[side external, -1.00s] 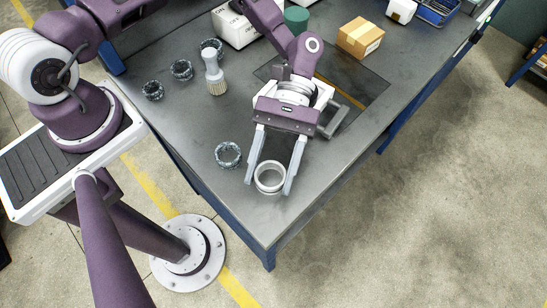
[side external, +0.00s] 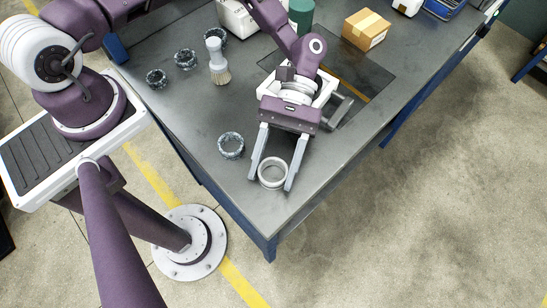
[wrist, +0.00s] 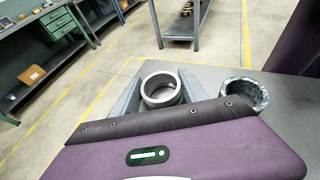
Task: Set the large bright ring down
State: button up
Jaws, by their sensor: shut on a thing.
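The large bright ring (side external: 272,174) is pale silver and sits between the fingertips of my gripper (side external: 271,178) near the table's front corner. My gripper is shut on it, one finger against each side. In the wrist view the ring (wrist: 161,89) shows between the two fingers, its opening facing up. It is at or very close to the table top; I cannot tell whether its underside touches. The lower part of the ring is partly hidden by my gripper body in the wrist view.
A dark mottled ring (side external: 231,145) stands just left of my gripper. More dark rings (side external: 156,78) and a brush (side external: 217,62) are farther back on the grey table (side external: 195,120). A cardboard box (side external: 366,29) stands at the back. The table edge is close to the bright ring.

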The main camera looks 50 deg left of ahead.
jog(key=o, duration=1.7)
jog(key=shift+c, duration=0.2)
notch_tip(320, 180, up, 10)
jog(key=w+a+r+m+t+y, duration=0.1)
jog(key=a+r+m+t+y, duration=0.2)
jog(key=a, duration=0.4)
jog(key=w+a+r+m+t+y, duration=0.1)
jog(key=a+r+t+y, duration=0.2)
jog(key=a+t, duration=0.25)
jog(key=s+a+r+m+t, duration=0.1)
jog(key=s+a+r+t, duration=0.4)
jog(key=a+r+t, duration=0.4)
jog(key=shift+s+a+r+m, duration=0.25)
jog(key=shift+a+r, duration=0.2)
jog(key=shift+r, duration=0.4)
